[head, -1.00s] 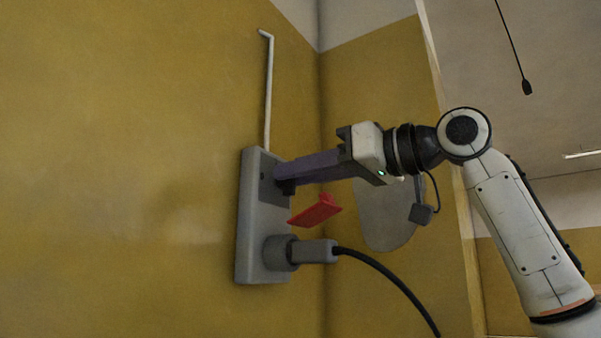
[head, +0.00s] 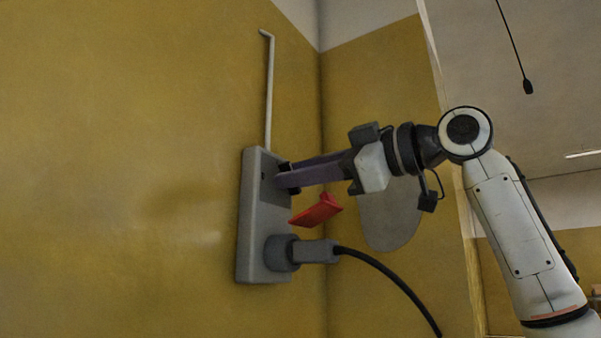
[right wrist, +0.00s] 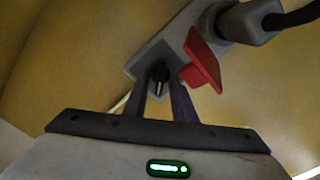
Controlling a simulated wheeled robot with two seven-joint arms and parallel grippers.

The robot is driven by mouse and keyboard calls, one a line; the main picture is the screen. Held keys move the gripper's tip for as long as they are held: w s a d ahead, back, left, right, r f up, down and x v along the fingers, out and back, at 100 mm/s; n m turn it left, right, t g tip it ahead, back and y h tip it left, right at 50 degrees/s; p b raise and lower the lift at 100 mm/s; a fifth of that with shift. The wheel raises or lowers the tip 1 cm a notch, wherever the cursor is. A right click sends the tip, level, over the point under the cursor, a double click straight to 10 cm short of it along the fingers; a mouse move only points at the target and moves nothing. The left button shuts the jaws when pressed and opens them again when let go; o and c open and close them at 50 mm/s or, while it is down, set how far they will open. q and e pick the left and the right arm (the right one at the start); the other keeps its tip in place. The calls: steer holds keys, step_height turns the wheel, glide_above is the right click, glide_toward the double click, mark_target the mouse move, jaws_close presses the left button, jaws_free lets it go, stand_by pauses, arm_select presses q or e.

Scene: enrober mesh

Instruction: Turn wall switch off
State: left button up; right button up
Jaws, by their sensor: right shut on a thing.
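The grey wall switch box (head: 257,238) is fixed on the yellow wall. My right gripper (head: 286,179) reaches its upper part from the right, with its purple fingers at the box's face. In the right wrist view the right gripper (right wrist: 161,90) is shut on a small dark switch knob (right wrist: 160,72) between its fingertips. The knob is mostly hidden by the fingers in the head view. A red tab (head: 316,210) sticks out of the box just below the fingers; it also shows in the right wrist view (right wrist: 203,62). My left gripper is out of view.
A grey plug (head: 314,252) sits in the box's lower socket, and its black cable (head: 393,289) hangs down to the right. A thin pipe (head: 268,95) runs up the wall from the box. A grey rounded panel (head: 391,222) lies behind my right gripper.

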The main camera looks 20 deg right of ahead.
steer(key=n, duration=0.5)
steer(key=shift+f+n, duration=0.1)
steer(key=shift+n, duration=0.3)
steer(key=shift+s+a+f+n, duration=0.1)
steer(key=shift+n, duration=2.1)
steer(key=o, duration=0.7)
steer(key=shift+c, duration=0.2)
steer(key=shift+s, duration=0.1)
steer(key=b+v, duration=0.2)
steer(key=v, duration=0.8)
